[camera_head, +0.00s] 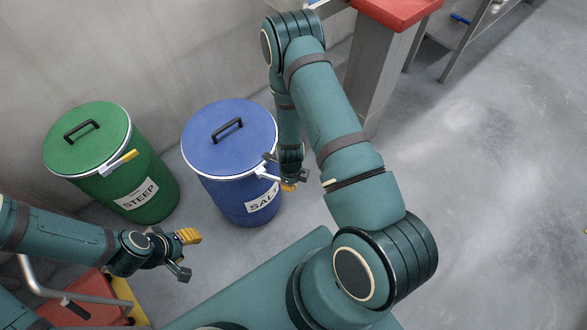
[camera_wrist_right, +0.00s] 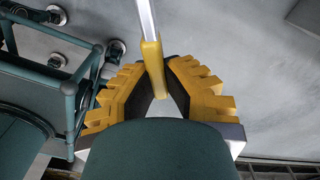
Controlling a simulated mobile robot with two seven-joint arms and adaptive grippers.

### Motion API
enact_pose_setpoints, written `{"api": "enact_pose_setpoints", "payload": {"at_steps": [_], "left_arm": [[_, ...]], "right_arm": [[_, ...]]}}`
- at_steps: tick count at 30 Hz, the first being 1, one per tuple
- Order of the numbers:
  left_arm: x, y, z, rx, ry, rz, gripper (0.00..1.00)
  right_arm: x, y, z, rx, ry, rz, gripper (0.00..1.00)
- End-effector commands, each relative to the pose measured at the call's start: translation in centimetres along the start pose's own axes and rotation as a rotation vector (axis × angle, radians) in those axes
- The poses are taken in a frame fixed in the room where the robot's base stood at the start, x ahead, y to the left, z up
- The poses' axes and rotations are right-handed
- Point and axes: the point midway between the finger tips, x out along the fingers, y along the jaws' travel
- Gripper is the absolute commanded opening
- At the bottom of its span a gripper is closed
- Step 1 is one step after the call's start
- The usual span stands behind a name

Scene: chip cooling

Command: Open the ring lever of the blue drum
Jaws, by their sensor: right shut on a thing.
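The blue drum (camera_head: 232,150) stands upright by the wall, with its lid and black handle on top and a "SALT" label on its side. A pale metal ring runs around its lid. My right gripper (camera_head: 288,185) is at the drum's right side, just below the rim. In the right wrist view, its yellow-padded fingers are shut on the yellow grip of the ring lever (camera_wrist_right: 153,62), whose silver bar runs upward. My left gripper (camera_head: 184,254) is open and empty, in front of the drums.
A green drum (camera_head: 88,140) labelled "STEEP" stands left of the blue one, its yellow-ended lever lying along the rim. A grey post with a red top (camera_head: 397,12) stands behind my right arm. A red and yellow cart (camera_head: 90,300) is at lower left. The right floor is clear.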

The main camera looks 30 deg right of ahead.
Motion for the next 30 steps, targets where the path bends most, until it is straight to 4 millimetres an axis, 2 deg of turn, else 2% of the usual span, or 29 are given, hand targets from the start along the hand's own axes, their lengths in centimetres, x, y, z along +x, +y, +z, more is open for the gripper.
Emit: {"api": "enact_pose_setpoints", "payload": {"at_steps": [3,12,21,30], "left_arm": [[0.0,0.0,0.1,0.000,-0.001,0.000,0.47],[0.2,-0.1,0.1,0.000,-0.001,0.000,0.47],[0.3,-0.1,0.0,0.000,0.000,0.000,0.47],[0.3,-0.1,0.0,0.000,0.000,0.000,0.47]], "right_arm": [[0.1,1.6,0.0,0.094,-0.001,0.003,0.00],[0.1,3.7,0.5,0.286,-0.002,0.001,0.00],[0.1,4.6,0.9,0.371,-0.004,0.000,0.00],[0.1,4.7,1.0,0.383,-0.005,0.000,0.00]]}}
